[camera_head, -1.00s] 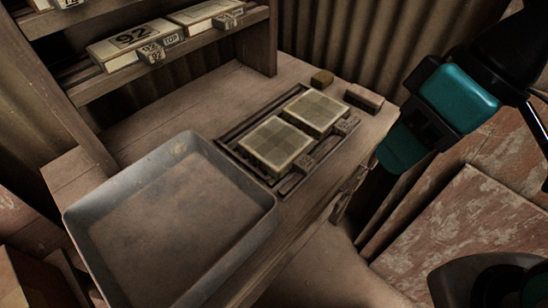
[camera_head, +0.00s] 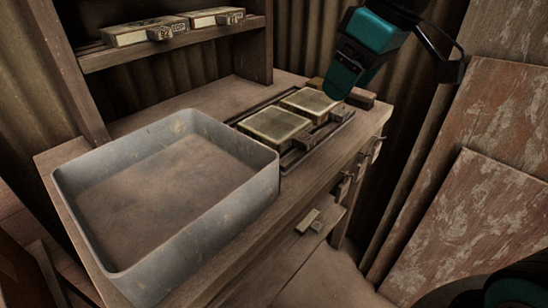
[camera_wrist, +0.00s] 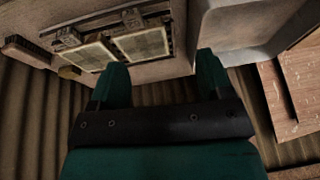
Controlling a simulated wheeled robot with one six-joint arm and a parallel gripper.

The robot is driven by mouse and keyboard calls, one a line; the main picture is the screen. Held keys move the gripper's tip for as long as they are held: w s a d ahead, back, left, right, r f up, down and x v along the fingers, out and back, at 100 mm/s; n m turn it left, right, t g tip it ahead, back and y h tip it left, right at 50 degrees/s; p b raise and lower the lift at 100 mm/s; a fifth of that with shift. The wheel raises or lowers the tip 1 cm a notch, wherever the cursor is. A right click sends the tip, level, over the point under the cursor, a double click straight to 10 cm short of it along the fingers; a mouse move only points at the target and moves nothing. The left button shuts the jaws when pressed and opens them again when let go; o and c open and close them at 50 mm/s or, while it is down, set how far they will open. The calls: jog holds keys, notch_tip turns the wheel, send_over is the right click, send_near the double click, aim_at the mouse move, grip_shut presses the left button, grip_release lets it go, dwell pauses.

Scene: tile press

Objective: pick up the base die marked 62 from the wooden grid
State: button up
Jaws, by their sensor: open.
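The wooden grid (camera_head: 302,154) lies on the bench and holds two pale, square-topped blocks. The nearer block (camera_head: 272,126) and the farther block (camera_head: 311,101) sit side by side, each with a small tag at its edge. I cannot read 62 on either. My gripper (camera_head: 338,92) is open and empty, pointing down near the farther block's right side in the head view. In the wrist view, my open fingers (camera_wrist: 160,68) show in front of the bench edge, with one block (camera_wrist: 92,57) and the other (camera_wrist: 142,43) beyond them.
A deep grey metal tray (camera_head: 268,178) stands on the bench left of the grid. A shelf (camera_head: 170,48) above holds more blocks with tags.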

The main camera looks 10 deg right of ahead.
jog(key=w+d+f+b, duration=0.2)
jog(key=w+d, duration=0.1)
jog(key=b, duration=0.3)
send_over(308, 139)
jog(key=s+d, duration=0.2)
jog(key=s, duration=0.1)
jog(key=shift+t+h, duration=0.3)
jog(key=shift+t, duration=0.1)
jog(key=f, duration=1)
jog(key=shift+w+f, duration=0.15)
jog(key=shift+w, duration=0.05)
jog(key=x, duration=0.2)
jog(key=b+x, duration=0.1)
jog(key=x, duration=0.2)
jog(key=shift+w+a+f+b, duration=0.25)
jog(key=shift+w+a+b, duration=0.1)
jog(key=shift+w+b, duration=0.05)
jog(key=c, duration=1.2)
jog(key=shift+r, duration=0.1)
grip_shut()
jog(key=shift+r, duration=0.15)
